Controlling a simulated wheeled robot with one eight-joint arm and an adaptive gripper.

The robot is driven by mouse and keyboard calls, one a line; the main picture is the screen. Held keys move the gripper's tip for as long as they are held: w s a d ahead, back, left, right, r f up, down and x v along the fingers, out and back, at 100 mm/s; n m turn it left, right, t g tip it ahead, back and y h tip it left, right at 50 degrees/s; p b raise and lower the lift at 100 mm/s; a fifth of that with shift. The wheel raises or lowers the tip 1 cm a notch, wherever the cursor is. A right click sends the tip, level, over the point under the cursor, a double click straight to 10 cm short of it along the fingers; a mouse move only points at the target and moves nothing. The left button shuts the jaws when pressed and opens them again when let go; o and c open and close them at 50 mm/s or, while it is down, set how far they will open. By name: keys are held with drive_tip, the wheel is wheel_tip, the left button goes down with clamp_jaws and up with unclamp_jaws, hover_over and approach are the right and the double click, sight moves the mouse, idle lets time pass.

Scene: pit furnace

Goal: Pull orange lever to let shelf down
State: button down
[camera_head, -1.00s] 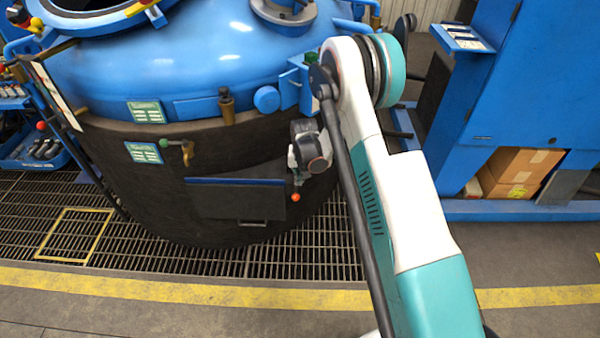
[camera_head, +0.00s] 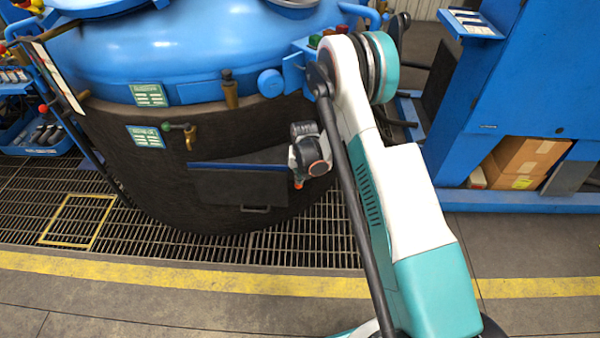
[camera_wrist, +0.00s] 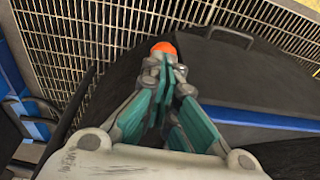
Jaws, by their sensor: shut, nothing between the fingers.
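The orange lever's round knob (camera_wrist: 163,47) shows in the wrist view just beyond my fingertips. My gripper (camera_wrist: 164,65) is shut and empty, its tips close against the knob; whether they touch it I cannot tell. In the head view only a bit of orange (camera_head: 299,184) shows under my gripper (camera_head: 297,176); the lever's stem is hidden. The dark shelf panel (camera_head: 240,186), with a blue edge along its top and a handle low down, is on the furnace's front, left of my gripper. It also fills the right of the wrist view (camera_wrist: 225,75).
The blue-topped furnace (camera_head: 190,60) stands behind the shelf. Floor grating (camera_head: 150,215) and a yellow line (camera_head: 180,279) lie in front. A blue cabinet (camera_head: 545,70) stands at the right.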

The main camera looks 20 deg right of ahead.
wheel_tip(320, 180, up, 13)
drive_tip(key=s+p, duration=0.2)
drive_tip(key=p, duration=0.3)
drive_tip(key=shift+s+d+r, duration=0.2)
drive_tip(key=shift+d, duration=0.15)
drive_tip(key=shift+r, duration=0.1)
drive_tip(key=s+r+n+t, duration=0.1)
drive_tip(key=s+r, duration=0.5)
drive_tip(key=r, duration=0.7)
drive_tip(key=s+r+n+t, duration=0.1)
drive_tip(key=s+r, duration=0.4)
drive_tip(key=r, duration=0.8)
drive_tip(key=s+r+t, duration=0.1)
drive_tip(key=s+r, duration=0.2)
drive_tip(key=s, duration=0.7)
drive_tip(key=s+r+n+t, duration=0.1)
drive_tip(key=s+r, duration=0.3)
drive_tip(key=s, duration=0.7)
drive_tip(key=shift+a+n+t, duration=0.25)
drive_tip(key=shift+n+t, duration=0.05)
drive_tip(key=shift+t, duration=0.4)
